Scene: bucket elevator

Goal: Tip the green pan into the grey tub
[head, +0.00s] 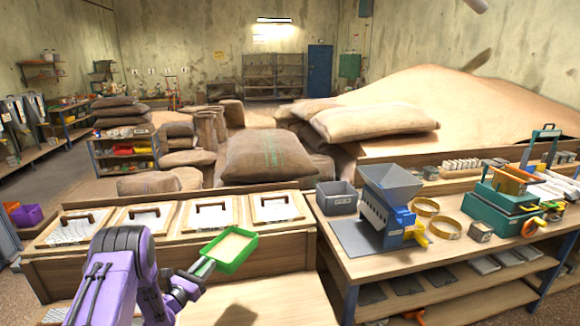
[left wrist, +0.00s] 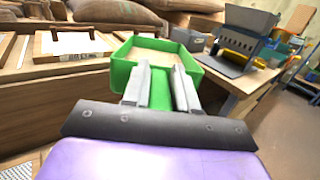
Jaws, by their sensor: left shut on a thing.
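The green pan (head: 229,251) holds a pale tan, grain-like layer and looks about level. My left gripper (head: 196,277) is shut on the pan's near end, and the pan is held up in front of the wooden bins. In the left wrist view the pan (left wrist: 122,72) lies beyond the two grey fingers (left wrist: 160,84), which close on its green handle. The grey tub (head: 336,198) stands on the wooden table to the right of the pan, apart from it. It also shows in the left wrist view (left wrist: 188,38), just beyond the pan. My right gripper is not in view.
A blue and grey hopper machine (head: 388,205) stands on the table (head: 440,262) just right of the tub. A dark grey mat (head: 357,237) lies in front of the tub. Wooden bins with handled lids (head: 213,213) line the left. Sacks (head: 268,157) are piled behind.

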